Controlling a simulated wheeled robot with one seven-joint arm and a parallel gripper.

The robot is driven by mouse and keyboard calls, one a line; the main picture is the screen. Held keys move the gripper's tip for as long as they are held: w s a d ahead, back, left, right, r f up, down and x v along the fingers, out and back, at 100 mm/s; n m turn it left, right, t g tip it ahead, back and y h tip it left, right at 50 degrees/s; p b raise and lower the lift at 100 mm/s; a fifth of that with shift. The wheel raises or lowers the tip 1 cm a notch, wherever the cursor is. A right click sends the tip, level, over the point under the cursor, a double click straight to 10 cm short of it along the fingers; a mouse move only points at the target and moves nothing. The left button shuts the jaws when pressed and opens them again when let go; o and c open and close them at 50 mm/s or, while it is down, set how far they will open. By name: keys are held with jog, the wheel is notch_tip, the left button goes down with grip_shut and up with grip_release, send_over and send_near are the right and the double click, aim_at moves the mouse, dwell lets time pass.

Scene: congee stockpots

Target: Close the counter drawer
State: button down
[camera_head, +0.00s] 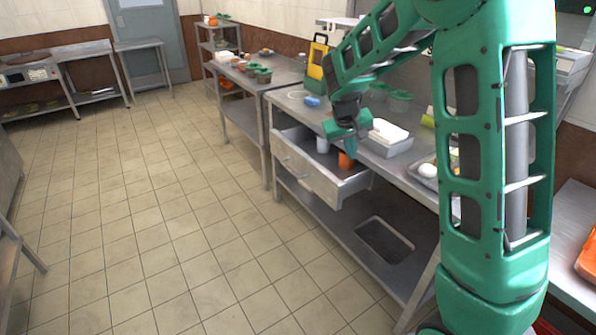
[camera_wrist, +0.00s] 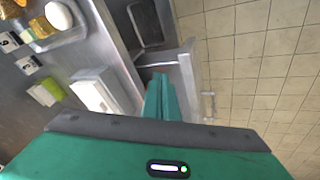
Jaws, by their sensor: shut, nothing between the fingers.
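The counter drawer (camera_head: 312,184) is pulled out from under the steel counter (camera_head: 290,107). Its front panel faces left and carries a bar handle. A white container (camera_head: 322,145) and an orange item (camera_head: 345,160) show inside the drawer. My gripper (camera_head: 350,152) is shut and empty, with its green fingers pointing down at the drawer's right part, by the counter edge. In the wrist view my fingers (camera_wrist: 160,90) overlap the drawer, and its front panel (camera_wrist: 189,78) is just right of them. I cannot tell whether they touch it. My fingers hide part of the drawer interior.
A lower shelf (camera_head: 345,228) lies under the drawer. The tiled floor (camera_head: 160,210) on the left is clear.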

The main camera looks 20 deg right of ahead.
jog(key=w+a+f+n+t, duration=0.1)
jog(key=w+a+f+n, duration=0.1)
jog(key=w+a+f, duration=0.35)
jog(key=n+t, duration=0.2)
send_near(300, 173)
jog(key=x, duration=0.4)
jog(key=shift+d, duration=0.1)
